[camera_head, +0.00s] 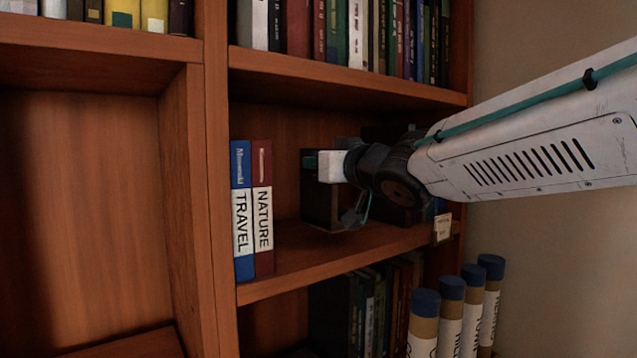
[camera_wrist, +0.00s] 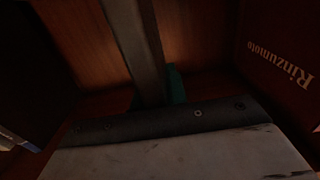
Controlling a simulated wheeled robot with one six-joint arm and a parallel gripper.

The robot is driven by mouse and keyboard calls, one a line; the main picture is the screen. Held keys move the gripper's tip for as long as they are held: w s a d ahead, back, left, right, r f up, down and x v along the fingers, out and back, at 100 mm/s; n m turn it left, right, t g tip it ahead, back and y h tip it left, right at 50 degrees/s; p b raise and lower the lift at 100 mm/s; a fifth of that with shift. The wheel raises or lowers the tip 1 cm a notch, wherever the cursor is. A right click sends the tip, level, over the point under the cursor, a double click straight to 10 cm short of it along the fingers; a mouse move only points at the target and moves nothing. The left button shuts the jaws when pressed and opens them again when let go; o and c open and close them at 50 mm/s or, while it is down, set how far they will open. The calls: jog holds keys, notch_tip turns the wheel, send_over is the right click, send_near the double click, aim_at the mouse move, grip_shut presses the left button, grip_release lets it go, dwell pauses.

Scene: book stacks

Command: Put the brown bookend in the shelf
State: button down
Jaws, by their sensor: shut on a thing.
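The brown bookend (camera_head: 320,205) stands upright inside the middle shelf (camera_head: 300,262), right of the books and in front of the back panel. Its base looks to be at or just above the board; I cannot tell if they touch. My gripper (camera_head: 312,163) reaches in from the right and is shut on the bookend's upper part. In the wrist view the bookend (camera_wrist: 137,40) shows as a narrow upright plate at my gripper (camera_wrist: 158,88), with a teal fingertip beside it. The far finger is mostly hidden.
A blue TRAVEL book (camera_head: 243,210) and a red NATURE book (camera_head: 263,205) stand left of the bookend, with a gap between. Dark items and a small label card (camera_head: 442,228) are at the right. Capped tubes (camera_head: 451,310) stand below right.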

jog(key=shift+w+f, duration=0.15)
jog(key=shift+w, duration=0.3)
jog(key=shift+s+f, duration=0.1)
jog(key=shift+f, duration=1.6)
jog(key=c, duration=1.4)
grip_release()
jog(key=shift+f, duration=0.1)
